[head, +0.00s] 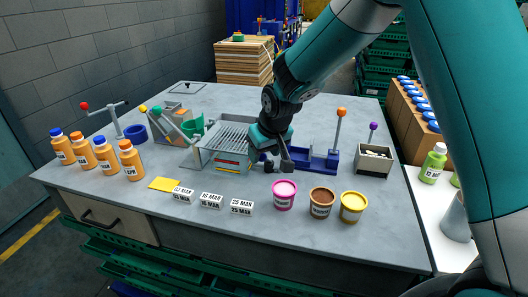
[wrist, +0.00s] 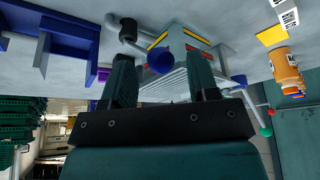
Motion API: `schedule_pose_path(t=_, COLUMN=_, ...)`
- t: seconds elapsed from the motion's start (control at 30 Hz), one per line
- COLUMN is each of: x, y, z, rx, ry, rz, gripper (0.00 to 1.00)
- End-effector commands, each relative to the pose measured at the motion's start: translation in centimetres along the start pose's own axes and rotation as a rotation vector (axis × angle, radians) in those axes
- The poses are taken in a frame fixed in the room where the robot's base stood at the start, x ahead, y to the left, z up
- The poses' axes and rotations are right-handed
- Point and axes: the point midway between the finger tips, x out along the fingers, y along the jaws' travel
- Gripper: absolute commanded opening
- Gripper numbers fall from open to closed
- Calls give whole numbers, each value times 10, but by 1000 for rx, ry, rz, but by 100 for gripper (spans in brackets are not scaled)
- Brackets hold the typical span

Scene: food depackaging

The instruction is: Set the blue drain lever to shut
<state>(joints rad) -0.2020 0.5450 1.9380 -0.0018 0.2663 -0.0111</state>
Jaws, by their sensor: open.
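The blue drain lever end (wrist: 160,60) shows in the wrist view as a round blue knob beside the grated drain box (wrist: 190,38). It appears between the two dark fingers of my gripper (wrist: 164,66), which is open with nothing held. I cannot tell whether the knob lies within the jaws or beyond them. In the head view my gripper (head: 279,160) is low at the right end of the grated box (head: 228,142) and hides most of the lever. The lever's exact setting is hard to tell. A dark spout end (head: 269,167) shows just below the gripper.
A blue stand with an orange-knobbed lever (head: 341,112) is close on the right. Pink (head: 284,195), brown and yellow tubs stand in front. White label blocks (head: 211,201) lie front left. Orange bottles (head: 131,160) stand at the left. Bare table lies between the tubs and box.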

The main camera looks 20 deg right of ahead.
Motion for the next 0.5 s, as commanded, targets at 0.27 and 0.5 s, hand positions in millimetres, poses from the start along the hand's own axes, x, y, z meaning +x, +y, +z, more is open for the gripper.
schedule_pose_path(t=0.27, x=14, y=0, z=0, rx=0, ry=1, rz=0, gripper=54)
schedule_pose_path(t=0.5, x=14, y=0, z=0, rx=0, ry=1, rz=0, gripper=43)
